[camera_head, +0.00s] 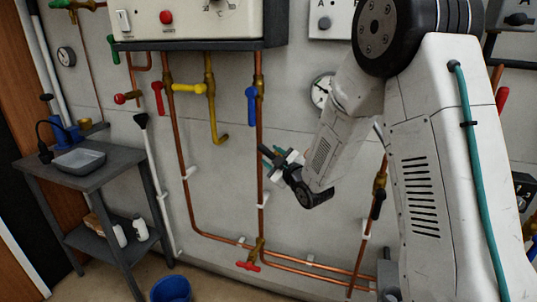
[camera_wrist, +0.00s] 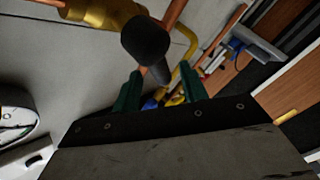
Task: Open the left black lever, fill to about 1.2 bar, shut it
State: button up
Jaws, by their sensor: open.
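In the wrist view a black lever (camera_wrist: 146,42) is close by, with a brass valve (camera_wrist: 95,12) at the top left. My gripper (camera_wrist: 160,88) is open there, its green fingers apart below the lever. The lever's lower end shows between the fingertips; I cannot tell whether they touch. In the head view my gripper (camera_head: 278,158) is in front of the wall, near a copper pipe. A black lever (camera_head: 378,203) hangs on a pipe right of my forearm; I cannot tell if it is the same one. A gauge (camera_head: 320,90) is partly hidden by my arm, its reading illegible.
A blue lever (camera_head: 252,105), a yellow lever (camera_head: 188,88) and a red lever (camera_head: 157,98) are on pipes to the left. A low red-handled valve (camera_head: 248,265) is near the floor. A grey table (camera_head: 100,175) and a blue bucket (camera_head: 170,290) stand left.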

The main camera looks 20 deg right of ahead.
aim_at(270, 155)
jog(key=shift+x, duration=1.65)
grip_shut()
